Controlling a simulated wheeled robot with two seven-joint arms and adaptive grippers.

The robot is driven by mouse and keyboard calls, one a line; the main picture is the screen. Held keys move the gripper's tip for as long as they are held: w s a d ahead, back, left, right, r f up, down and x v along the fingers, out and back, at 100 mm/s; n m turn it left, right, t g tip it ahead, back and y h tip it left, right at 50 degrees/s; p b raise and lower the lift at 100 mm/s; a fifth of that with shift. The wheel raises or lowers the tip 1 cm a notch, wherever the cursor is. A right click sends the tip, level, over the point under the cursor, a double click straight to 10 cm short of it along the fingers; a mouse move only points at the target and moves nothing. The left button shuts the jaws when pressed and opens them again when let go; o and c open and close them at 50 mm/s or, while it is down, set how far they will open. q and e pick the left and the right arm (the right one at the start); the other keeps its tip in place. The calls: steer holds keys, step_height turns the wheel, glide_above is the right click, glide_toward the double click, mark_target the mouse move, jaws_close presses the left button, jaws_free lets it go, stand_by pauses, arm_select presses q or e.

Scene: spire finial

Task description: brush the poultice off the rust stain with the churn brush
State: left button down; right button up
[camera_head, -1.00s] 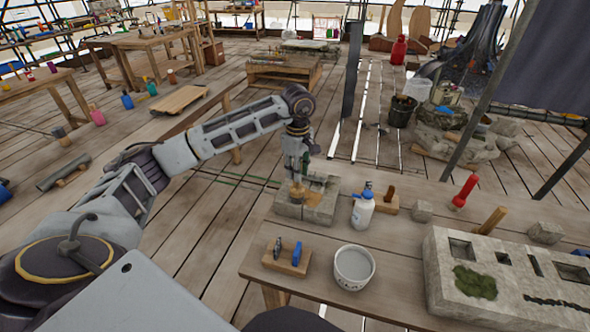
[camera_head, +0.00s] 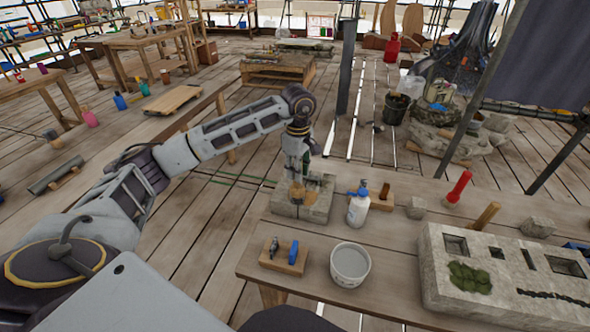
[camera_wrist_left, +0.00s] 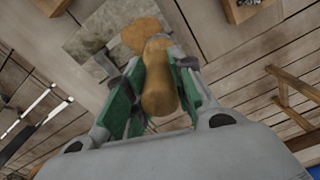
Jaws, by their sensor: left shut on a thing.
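My left gripper (camera_head: 297,172) is shut on the churn brush (camera_head: 297,190), over the left part of a grey stone block (camera_head: 318,213) near the bench's far left corner. In the left wrist view, the brush's rounded tan wooden handle (camera_wrist_left: 157,88) sits between the green finger pads. A tan-brown patch (camera_head: 312,196), which looks like the poultice, lies on the block just right of the brush. It also shows beyond the handle in the left wrist view (camera_wrist_left: 143,34). Any rust stain beneath it is hidden. I cannot tell whether the bristles touch the block. My right gripper is out of view.
A white spray bottle (camera_head: 358,208) with a blue top stands close right of the block. A white bucket (camera_head: 350,266) and a small wooden holder (camera_head: 283,257) are nearer. A large carved stone (camera_head: 500,275) fills the bench's right side.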

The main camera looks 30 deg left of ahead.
arm_select(q)
steer(key=shift+w+d, duration=0.15)
steer(key=shift+d, duration=0.45)
steer(key=shift+r, duration=0.1)
steer(key=shift+w+d, duration=0.1)
steer(key=shift+d, duration=0.2)
steer(key=shift+w+d, duration=0.1)
steer(key=shift+d, duration=0.4)
steer(key=shift+w+d, duration=0.1)
steer(key=shift+d, duration=0.4)
steer(key=shift+w+d, duration=0.1)
steer(key=shift+d, duration=0.15)
steer(key=shift+w+d, duration=0.2)
steer(key=shift+d, duration=0.85)
